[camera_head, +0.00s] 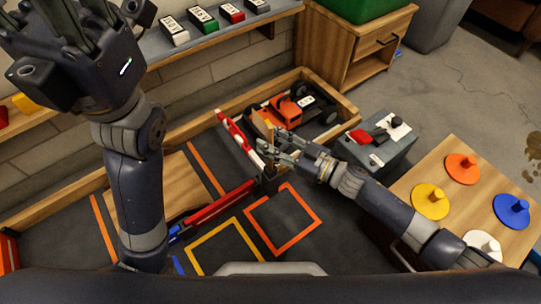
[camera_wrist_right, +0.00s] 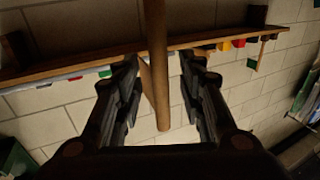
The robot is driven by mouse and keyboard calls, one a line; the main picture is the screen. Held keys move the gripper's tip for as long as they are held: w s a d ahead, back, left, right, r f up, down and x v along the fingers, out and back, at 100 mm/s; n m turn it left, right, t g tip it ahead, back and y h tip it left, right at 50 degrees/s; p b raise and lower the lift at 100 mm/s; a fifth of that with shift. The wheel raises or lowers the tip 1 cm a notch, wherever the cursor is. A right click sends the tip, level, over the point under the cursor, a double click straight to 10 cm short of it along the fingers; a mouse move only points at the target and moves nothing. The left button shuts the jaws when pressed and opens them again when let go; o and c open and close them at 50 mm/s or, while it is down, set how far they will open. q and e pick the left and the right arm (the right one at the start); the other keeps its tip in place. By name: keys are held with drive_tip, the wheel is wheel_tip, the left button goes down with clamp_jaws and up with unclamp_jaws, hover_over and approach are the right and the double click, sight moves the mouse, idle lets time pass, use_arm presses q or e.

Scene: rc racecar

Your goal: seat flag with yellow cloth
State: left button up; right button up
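My right gripper (camera_head: 270,146) is over the floor mat beside the red-and-white barrier, at a thin upright piece with a small tan-yellow patch (camera_head: 261,127). In the right wrist view a brown wooden rod (camera_wrist_right: 155,60) stands between my right fingers, with gaps visible to the finger pads. A tan flat piece (camera_wrist_right: 147,84), seen nearly edge-on, lies beside the rod; I cannot tell whether it is the yellow cloth. A dark block (camera_head: 269,182) is below the right gripper; whether the rod sits in it is unclear. My left gripper (camera_head: 85,25) is raised at upper left, fingers spread and empty.
An orange racecar (camera_head: 287,110) stands in the wooden-walled pit behind the right gripper. A red-and-white barrier (camera_head: 238,138) is left of the gripper. Orange (camera_head: 258,228) and yellow outlines mark the mat.

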drive_tip(key=shift+w+a, duration=0.15)
drive_tip(key=shift+a, duration=0.15)
drive_tip(key=shift+c, duration=0.6)
clamp_jaws()
drive_tip(key=shift+r, duration=0.1)
